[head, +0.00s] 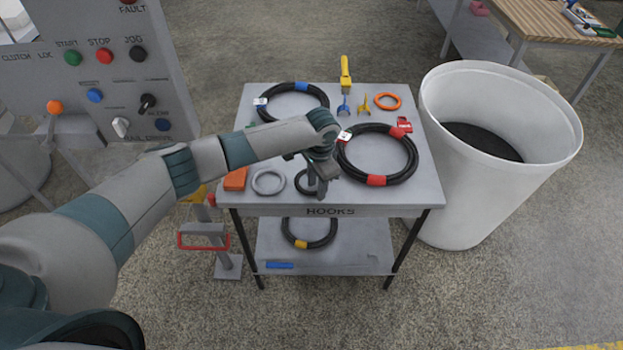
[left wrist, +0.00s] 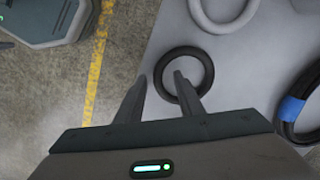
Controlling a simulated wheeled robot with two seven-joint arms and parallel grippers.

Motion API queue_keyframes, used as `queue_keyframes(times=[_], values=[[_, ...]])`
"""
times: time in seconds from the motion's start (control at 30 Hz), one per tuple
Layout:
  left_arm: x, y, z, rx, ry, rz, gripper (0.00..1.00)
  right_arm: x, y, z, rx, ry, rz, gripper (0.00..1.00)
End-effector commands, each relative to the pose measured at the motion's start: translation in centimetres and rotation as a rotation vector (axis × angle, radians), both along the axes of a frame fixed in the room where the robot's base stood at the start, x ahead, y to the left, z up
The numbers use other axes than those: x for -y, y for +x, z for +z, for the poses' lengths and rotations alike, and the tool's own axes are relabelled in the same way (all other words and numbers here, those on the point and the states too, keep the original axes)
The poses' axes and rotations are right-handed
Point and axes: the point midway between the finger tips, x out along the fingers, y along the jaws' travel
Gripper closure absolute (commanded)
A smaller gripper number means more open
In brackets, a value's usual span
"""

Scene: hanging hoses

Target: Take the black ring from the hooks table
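The small black ring (head: 297,184) lies flat near the front edge of the grey hooks table (head: 410,192), right of a grey ring (head: 256,184). My left gripper (head: 318,186) points down over it and partly hides it in the head view. In the left wrist view, the black ring (left wrist: 208,65) lies whole on the tabletop. The left gripper (left wrist: 160,77) is open and empty there, one finger outside the ring's left side and the other over its hole. I cannot tell the fingertips' height above the table. My right gripper is not in view.
Black hoses with blue tape (head: 301,87) and red tape (head: 376,180) lie behind and right. An orange block (head: 235,179) is left. An orange ring (head: 387,94) is at the back. A white bin (head: 465,190) stands close right, a control panel (head: 100,60) left.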

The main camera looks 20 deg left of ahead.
Motion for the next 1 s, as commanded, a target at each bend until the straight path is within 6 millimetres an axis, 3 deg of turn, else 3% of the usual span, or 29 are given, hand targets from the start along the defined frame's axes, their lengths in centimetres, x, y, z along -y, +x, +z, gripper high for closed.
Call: queue_keyframes(times=[0.53, 0.67, 0.7, 1.0], values=[[-0.04, 0.01, -0.41, 0.0, 0.0, 0.0, 0.66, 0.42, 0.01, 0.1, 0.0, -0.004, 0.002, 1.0], [-0.04, 0.01, -0.4, 0.0, 0.0, 0.0, 0.97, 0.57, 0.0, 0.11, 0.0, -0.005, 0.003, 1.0], [-0.04, 0.0, -0.4, 0.0, 0.0, 0.0, 1.0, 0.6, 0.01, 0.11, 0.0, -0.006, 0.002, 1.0], [-0.04, 0.02, -0.36, 0.0, 0.0, 0.001, 1.0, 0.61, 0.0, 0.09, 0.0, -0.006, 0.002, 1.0]])
